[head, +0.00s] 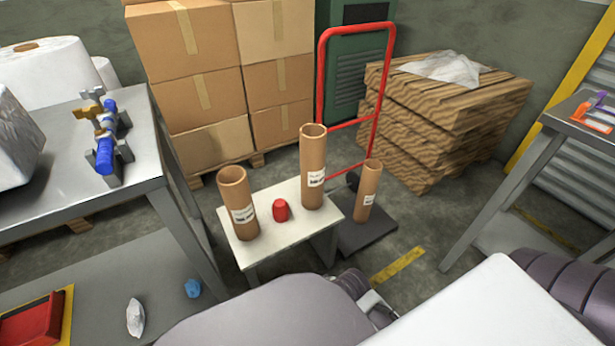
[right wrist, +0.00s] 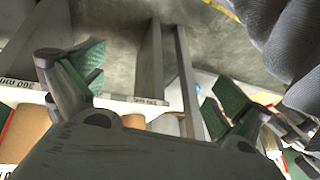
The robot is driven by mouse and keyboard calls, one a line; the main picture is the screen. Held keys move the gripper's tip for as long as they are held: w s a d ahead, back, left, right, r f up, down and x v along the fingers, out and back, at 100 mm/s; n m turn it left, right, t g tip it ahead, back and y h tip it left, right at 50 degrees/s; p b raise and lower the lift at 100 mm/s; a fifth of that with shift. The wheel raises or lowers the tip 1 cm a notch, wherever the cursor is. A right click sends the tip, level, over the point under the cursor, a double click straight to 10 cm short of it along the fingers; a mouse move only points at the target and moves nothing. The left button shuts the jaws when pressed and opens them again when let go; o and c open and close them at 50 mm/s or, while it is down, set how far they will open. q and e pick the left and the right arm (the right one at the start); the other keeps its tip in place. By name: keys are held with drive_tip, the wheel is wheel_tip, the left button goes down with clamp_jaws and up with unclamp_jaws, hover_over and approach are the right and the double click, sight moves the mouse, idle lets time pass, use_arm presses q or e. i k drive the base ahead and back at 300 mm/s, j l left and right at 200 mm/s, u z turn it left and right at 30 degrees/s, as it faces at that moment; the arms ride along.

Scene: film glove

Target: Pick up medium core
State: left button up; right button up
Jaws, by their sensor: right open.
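Three brown cardboard cores with white labels stand upright around a small pale table (head: 290,245). The left core (head: 238,205) is wide and of middle height. The tallest core (head: 313,165) stands at the table's back right. The shortest, slimmest core (head: 368,190) stands right of the table, over a dark platform. I cannot read which label says medium. My right gripper (right wrist: 150,92) shows in the right wrist view, its green-padded fingers spread wide with nothing held between them. My left gripper is not clearly in view.
A red object (head: 281,210) sits between the left and tallest cores. A red hand truck (head: 322,75) stands behind. Metal benches flank the small table; the left one (head: 60,185) holds a blue tool (head: 104,150). A labelled white shelf edge (right wrist: 130,103) shows beyond my right fingers.

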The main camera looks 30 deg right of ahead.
sight(313, 136)
drive_tip(key=i+j+z, duration=0.2)
drive_tip(key=j, duration=0.3)
drive_tip(key=j+z, duration=0.2)
drive_tip(key=j, duration=0.3)
drive_tip(key=i+j+z, duration=0.2)
drive_tip(key=i+j, duration=0.05)
drive_tip(key=j, duration=0.1)
